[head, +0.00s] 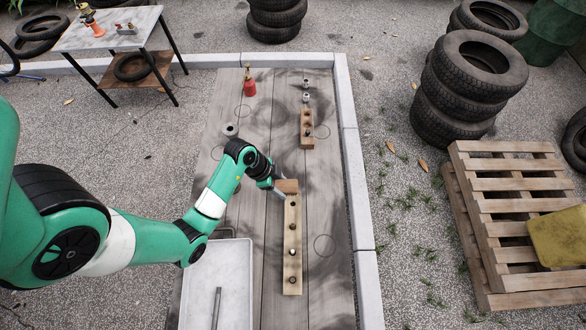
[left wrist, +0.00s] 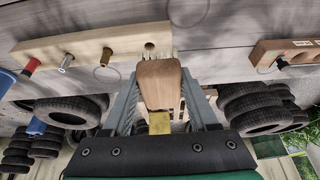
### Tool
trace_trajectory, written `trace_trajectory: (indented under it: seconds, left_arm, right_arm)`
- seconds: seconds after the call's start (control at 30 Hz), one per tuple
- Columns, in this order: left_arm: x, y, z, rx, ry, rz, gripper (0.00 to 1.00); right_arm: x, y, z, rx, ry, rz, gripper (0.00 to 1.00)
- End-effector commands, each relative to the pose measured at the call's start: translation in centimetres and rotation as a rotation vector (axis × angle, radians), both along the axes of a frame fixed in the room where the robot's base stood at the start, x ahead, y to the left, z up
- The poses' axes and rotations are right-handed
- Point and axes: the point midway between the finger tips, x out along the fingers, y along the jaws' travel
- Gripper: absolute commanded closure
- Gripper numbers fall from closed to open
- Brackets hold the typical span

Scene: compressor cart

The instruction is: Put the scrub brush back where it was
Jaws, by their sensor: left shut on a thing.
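The scrub brush has a wooden block (left wrist: 158,82) with pale bristles (left wrist: 162,56) at its far end. My left gripper (left wrist: 158,95) is shut on the block, with a grey finger on each side. In the head view the brush (head: 288,185) and my left gripper (head: 277,188) are at the far end of a long wooden rack (head: 292,262). In the left wrist view the bristles overlap the edge of this rack (left wrist: 110,42) beside an open hole; I cannot tell whether they touch. My right gripper is in neither view.
A white tray (head: 238,270) lies at the front left of the grey plank surface. A red bottle (head: 249,88) stands at the back, and a second wooden rack (head: 306,140) at the right. Drawn circles, one right of the long rack, are empty. A pale curb (head: 362,225) borders the surface.

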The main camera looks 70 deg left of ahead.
Motion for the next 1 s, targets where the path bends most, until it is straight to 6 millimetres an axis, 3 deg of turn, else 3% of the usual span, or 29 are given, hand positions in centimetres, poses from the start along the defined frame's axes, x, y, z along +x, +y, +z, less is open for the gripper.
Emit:
trace_trajectory:
  seconds: [0.2, 0.4, 0.5, 0.77, 1.0]
  left_arm:
    - [3.3, 5.2, -3.4, 0.001, -0.002, 0.004, 0.93]
    - [5.6, 8.7, -7.4, 0.0, 0.0, 0.001, 0.93]
    - [6.3, 9.8, -8.6, 0.0, -0.001, 0.0, 0.93]
    - [6.7, 10.4, -9.3, 0.0, -0.001, -0.001, 0.93]
    - [6.8, 10.7, -12.7, 0.0, 0.0, 0.0, 0.93]
  right_arm:
    - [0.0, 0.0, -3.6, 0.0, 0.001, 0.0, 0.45]
    - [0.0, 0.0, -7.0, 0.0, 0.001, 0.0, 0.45]
    - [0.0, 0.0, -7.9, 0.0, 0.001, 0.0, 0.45]
    - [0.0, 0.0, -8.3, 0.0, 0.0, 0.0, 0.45]
    - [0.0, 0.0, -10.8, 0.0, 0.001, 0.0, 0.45]
